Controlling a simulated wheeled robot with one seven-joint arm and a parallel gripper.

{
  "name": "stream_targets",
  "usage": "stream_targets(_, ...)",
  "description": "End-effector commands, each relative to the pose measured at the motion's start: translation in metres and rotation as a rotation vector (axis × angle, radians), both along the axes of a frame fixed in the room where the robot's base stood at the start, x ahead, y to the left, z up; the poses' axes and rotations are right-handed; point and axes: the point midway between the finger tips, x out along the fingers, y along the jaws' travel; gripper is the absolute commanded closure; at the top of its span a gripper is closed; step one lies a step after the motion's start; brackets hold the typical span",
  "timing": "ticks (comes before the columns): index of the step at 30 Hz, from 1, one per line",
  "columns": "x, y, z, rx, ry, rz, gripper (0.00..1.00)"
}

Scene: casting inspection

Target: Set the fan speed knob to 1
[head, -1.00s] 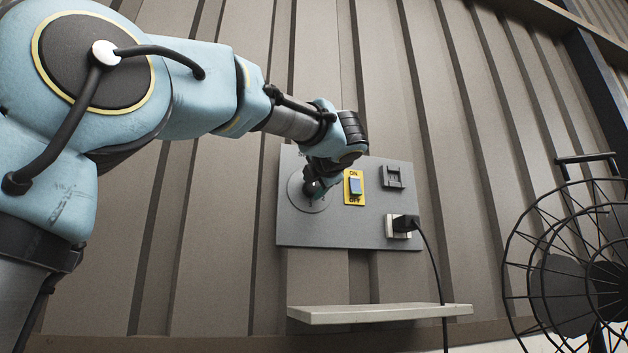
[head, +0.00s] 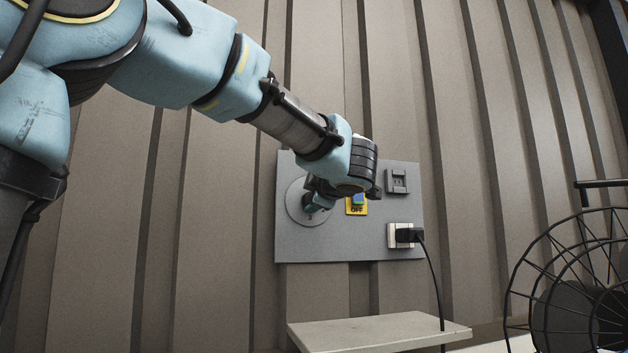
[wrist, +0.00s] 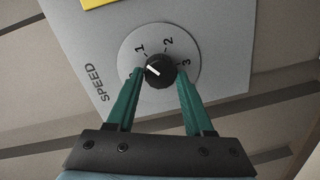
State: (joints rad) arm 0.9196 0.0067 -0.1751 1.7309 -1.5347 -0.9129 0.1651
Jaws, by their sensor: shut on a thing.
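The fan speed knob (wrist: 162,74) is black with a white pointer line, on a round pale dial (wrist: 151,38) marked 1, 2 and 3. In the wrist view the pointer aims up and left, between the 1 and a partly hidden mark by the left fingertip. My gripper (wrist: 161,78) has its green fingers on both sides of the knob, shut on it. In the head view my gripper (head: 314,205) is at the dial (head: 297,210) on the grey panel (head: 345,243), and my wrist hides the knob.
A yellow ON/OFF switch (head: 357,209) sits right of the dial, partly behind my wrist. Further right are a socket (head: 396,181) and a plugged-in black plug (head: 409,235) with a hanging cord. A shelf (head: 375,332) juts out below. A caged fan (head: 580,290) stands at lower right.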

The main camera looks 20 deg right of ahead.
Motion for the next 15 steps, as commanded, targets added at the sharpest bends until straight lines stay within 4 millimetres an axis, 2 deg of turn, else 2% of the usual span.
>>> stream_targets(1, -0.0001, -0.0005, 0.0042, 0.026, -0.002, -0.001, 1.0)
stream_targets(15, -0.0001, -0.001, -0.0001, 0.135, -0.017, -0.001, 1.0)
